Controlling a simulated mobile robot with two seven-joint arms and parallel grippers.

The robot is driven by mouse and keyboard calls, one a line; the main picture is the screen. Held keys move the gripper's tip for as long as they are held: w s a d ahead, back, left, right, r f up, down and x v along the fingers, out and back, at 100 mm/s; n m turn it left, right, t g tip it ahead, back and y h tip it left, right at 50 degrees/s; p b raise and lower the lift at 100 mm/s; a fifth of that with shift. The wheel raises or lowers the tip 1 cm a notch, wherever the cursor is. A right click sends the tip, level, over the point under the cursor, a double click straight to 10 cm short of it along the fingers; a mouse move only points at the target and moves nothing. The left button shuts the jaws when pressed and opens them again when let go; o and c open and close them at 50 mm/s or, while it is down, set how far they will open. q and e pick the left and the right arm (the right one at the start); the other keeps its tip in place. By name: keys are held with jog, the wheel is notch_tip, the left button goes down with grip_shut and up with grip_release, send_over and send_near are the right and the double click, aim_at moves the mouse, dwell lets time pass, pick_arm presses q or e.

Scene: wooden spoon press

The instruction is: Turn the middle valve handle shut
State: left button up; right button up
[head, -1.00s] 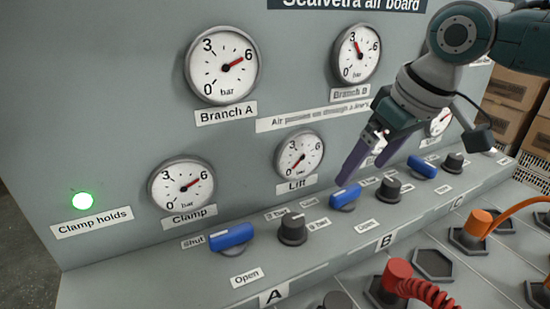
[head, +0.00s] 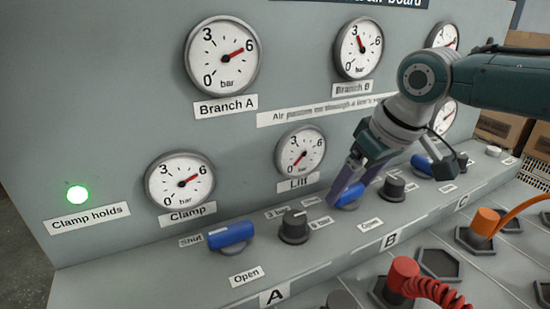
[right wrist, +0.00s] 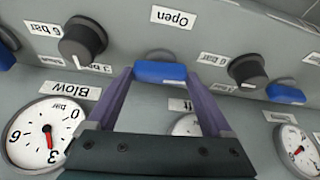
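The middle valve handle (head: 349,195) is a blue lever on the sloping ledge in section B, below the Lift gauge (head: 300,150). It lies roughly along the row, like the left blue handle (head: 231,234). My right gripper (head: 346,192) is down at the middle handle in the head view, its purple fingers partly covering it. In the right wrist view the blue handle (right wrist: 160,71) shows between the two spread fingertips (right wrist: 157,74), close to both; contact cannot be told. An "Open" label (right wrist: 173,17) shows beyond it. My left gripper is not in view.
Black knobs (head: 294,227) (head: 394,188) stand on either side of the middle handle. Another blue handle (head: 422,165) is farther right. An orange plug (head: 484,222) and a red plug with a coiled hose (head: 402,277) stand on the lower panel. The "Clamp holds" lamp (head: 77,194) glows green.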

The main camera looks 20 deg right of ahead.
jog(key=c, duration=0.7)
jog(key=shift+o, duration=0.2)
jog(key=shift+r+m+p, duration=0.25)
jog(key=shift+m+p, duration=0.25)
jog(key=shift+p, duration=0.6)
jog(key=shift+a, duration=0.1)
jog(key=shift+f+m+h, duration=0.2)
jog(key=shift+m+h, duration=0.1)
jog(key=o, duration=1.1)
jog(key=shift+o, duration=0.2)
jog(key=p+v, duration=0.3)
jog(key=v, duration=0.7)
